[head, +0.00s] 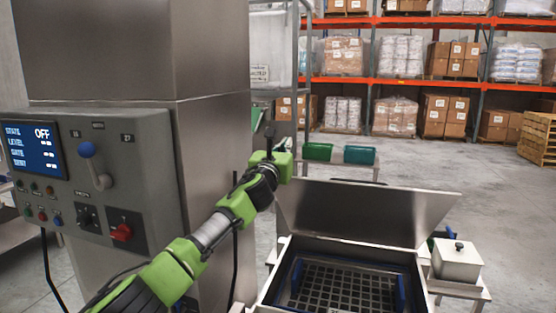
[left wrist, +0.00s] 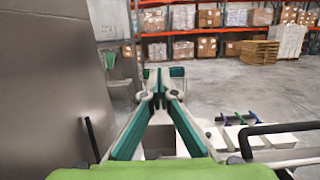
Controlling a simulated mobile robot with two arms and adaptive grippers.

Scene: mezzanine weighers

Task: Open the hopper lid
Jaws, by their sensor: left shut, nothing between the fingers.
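The hopper (head: 345,246) stands at the lower middle of the head view. Its metal lid (head: 365,208) stands raised along the far side, leaning back, and the mouth is uncovered. A dark grid (head: 345,288) shows inside, between blue handles. My left arm reaches in from the lower left. My left gripper (head: 283,145) is beyond the lid's upper left corner, small and partly hidden by its own wrist. The left wrist view shows its fingers (left wrist: 163,92) shut at the tips with nothing between them. My right gripper is in neither view.
A control panel (head: 90,180) with a blue-knobbed lever (head: 95,165) stands on the left, against a tall metal column (head: 215,130). A lidded metal box (head: 457,263) sits right of the hopper. Green bins (head: 360,155) stand behind. Open floor (head: 480,185) lies before the pallet racks.

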